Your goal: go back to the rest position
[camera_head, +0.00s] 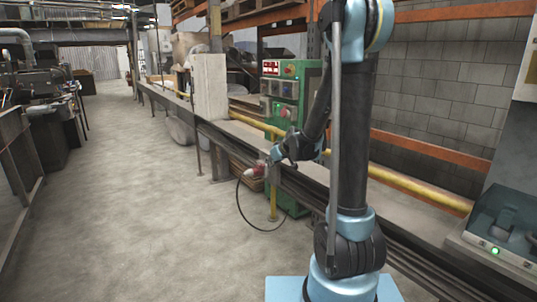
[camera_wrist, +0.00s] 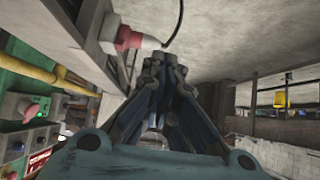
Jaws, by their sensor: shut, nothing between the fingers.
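My arm rises on the right of the head view, bends at the top and hangs down to the left. My gripper (camera_head: 279,154) is at the end of it, beside the long rail and in front of the green control cabinet. The wrist view shows my gripper (camera_wrist: 161,62) with its fingertips together and nothing between them. A red and white plug (camera_wrist: 129,39) with a black cable is just beyond and left of the fingertips in the wrist view. In the head view the red plug (camera_head: 261,168) is low and left of the gripper.
The green cabinet (camera_head: 284,88) has buttons and a red knob. A yellow pipe (camera_head: 421,189) and a dark rail run along the wall side. A concrete post (camera_head: 209,87) stands farther back. A grey machine (camera_head: 503,232) is at the right. The floor (camera_head: 130,200) to the left is clear.

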